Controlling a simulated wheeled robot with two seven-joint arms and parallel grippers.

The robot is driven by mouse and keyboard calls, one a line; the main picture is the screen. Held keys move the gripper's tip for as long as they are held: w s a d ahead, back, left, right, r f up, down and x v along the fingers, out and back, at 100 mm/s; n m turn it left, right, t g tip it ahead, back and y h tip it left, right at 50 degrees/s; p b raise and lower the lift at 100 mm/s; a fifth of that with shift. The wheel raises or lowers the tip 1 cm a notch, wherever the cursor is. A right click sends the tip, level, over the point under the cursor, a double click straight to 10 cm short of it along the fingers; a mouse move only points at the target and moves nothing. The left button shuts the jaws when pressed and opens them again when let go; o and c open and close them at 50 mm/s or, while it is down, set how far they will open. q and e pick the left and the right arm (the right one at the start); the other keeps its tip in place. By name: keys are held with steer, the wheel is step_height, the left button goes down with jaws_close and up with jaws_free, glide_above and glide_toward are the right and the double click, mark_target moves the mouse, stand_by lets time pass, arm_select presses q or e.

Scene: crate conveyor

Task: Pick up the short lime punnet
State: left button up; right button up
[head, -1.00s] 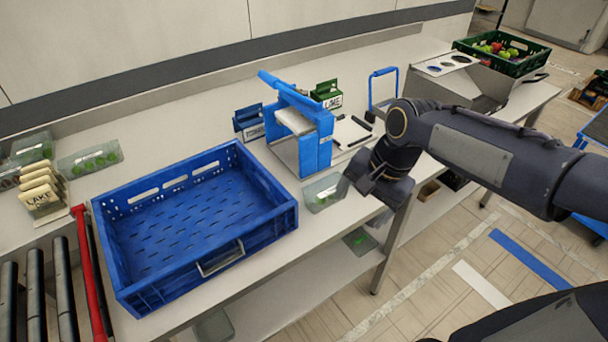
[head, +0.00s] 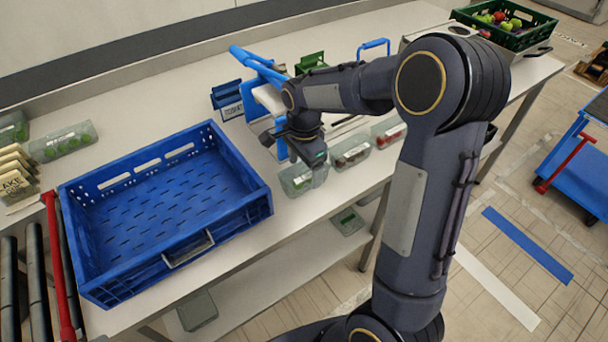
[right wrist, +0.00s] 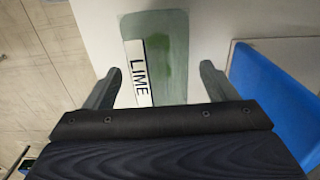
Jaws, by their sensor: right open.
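A clear greenish punnet with a white LIME label (right wrist: 172,50) lies on the bench top. In the head view this punnet (head: 296,184) sits just right of the blue crate, partly hidden by my right gripper (head: 303,148). In the right wrist view, my right gripper (right wrist: 158,80) is open, one finger on each side of the punnet's near end. The fingers look apart from its sides, and nothing is held. The exact height of the fingers over the punnet is hard to tell. My left gripper is not in view.
A large empty blue crate (head: 75,200) stands to the left. Punnets with darker contents (head: 351,153) and red contents (head: 388,131) stand to the right. A blue stand (head: 262,66) is close behind my gripper. Rollers (head: 36,285) and a red bar (head: 60,270) are at far left.

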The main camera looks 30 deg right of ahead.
steer(key=shift+f, duration=0.25)
steer(key=c, duration=1.1)
